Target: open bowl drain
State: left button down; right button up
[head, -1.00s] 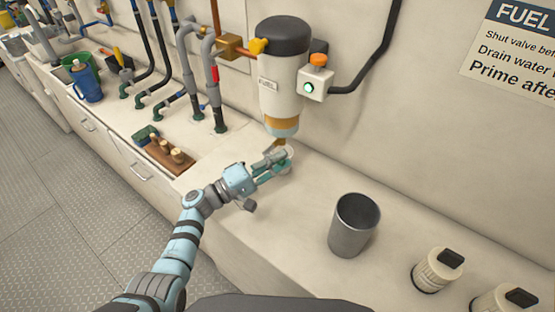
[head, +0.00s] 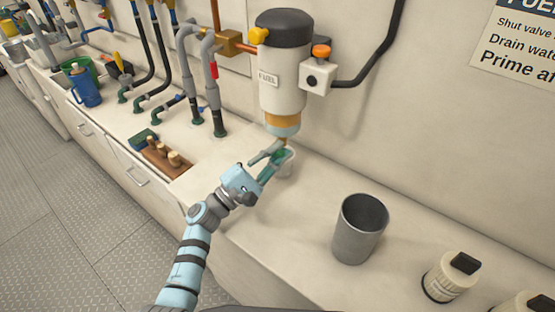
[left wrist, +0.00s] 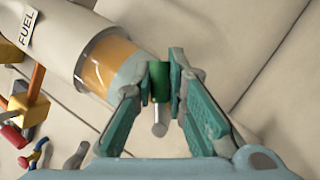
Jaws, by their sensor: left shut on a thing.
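The fuel filter (head: 283,75) is a white cylinder with a dark cap, mounted on the wall, with an amber bowl (head: 283,124) at its bottom. In the left wrist view the bowl (left wrist: 108,58) is at upper left, and a green drain knob (left wrist: 158,85) with a grey stem sits below its grey base. My left gripper (head: 277,151) is directly under the bowl. The wrist view shows its fingertips (left wrist: 168,72) shut on the drain knob. The fingers partly hide the knob. My right gripper is not in view.
A grey metal cup (head: 360,229) stands right on the white counter. A switch box (head: 316,76) with an orange button is beside the filter. Hoses and valves (head: 205,85) are left. White bottles (head: 450,277) stand at lower right.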

pick_arm(q)
jog(key=shift+a+r+n+t, duration=0.1)
jog(key=shift+n+t, duration=0.3)
jog(key=shift+n, duration=0.3)
jog(key=c, duration=1.6)
grip_release()
